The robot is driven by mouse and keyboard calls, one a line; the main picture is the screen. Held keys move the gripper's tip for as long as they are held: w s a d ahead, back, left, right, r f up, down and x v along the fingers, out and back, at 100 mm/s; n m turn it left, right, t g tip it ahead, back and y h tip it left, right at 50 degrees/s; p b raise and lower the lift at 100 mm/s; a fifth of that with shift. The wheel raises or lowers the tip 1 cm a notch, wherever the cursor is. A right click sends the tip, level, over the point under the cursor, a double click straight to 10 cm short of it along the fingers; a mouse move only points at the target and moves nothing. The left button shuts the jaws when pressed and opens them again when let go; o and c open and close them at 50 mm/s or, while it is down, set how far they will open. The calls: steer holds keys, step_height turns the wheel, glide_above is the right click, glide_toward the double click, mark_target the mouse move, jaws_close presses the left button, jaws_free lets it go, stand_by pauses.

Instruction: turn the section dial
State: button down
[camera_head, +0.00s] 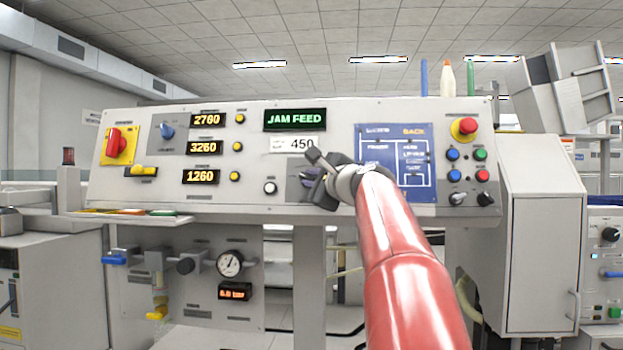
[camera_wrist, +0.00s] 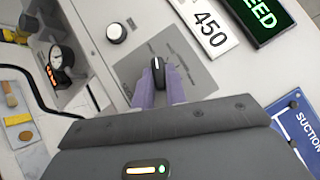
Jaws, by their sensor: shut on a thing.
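The dial (camera_wrist: 157,64) is a small black knob with a white pointer line, set on a grey plate (camera_wrist: 193,62) with printed marks around it. In the wrist view my gripper (camera_wrist: 160,88) has its purple fingers shut on the sides of the dial. The pointer line runs nearly straight up in that view. In the head view my gripper (camera_head: 311,177) is at the panel just below the white 450 label (camera_head: 294,145), and it hides the dial. The plate's marks are too small to read.
The sloped panel (camera_head: 230,160) carries a JAM FEED display (camera_head: 295,119), a red switch (camera_head: 116,142), a blue knob (camera_head: 167,131), and a white button (camera_head: 270,187) left of my gripper. A blue diagram (camera_head: 407,140) and a red stop button (camera_head: 465,127) are to the right.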

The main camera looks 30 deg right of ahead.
steer(key=shift+n+g+y, duration=0.4)
steer(key=shift+n+g, duration=0.3)
steer(key=shift+n, duration=0.5)
steer(key=c, duration=1.4)
jaws_free()
steer(key=shift+r, duration=0.1)
steer(key=shift+c, duration=0.2)
steer(key=s+b, duration=0.1)
steer(key=s, duration=0.6)
steer(key=shift+s+d+r+b, duration=0.3)
steer(key=shift+s+d+b, duration=0.05)
steer(key=shift+d+b, duration=0.05)
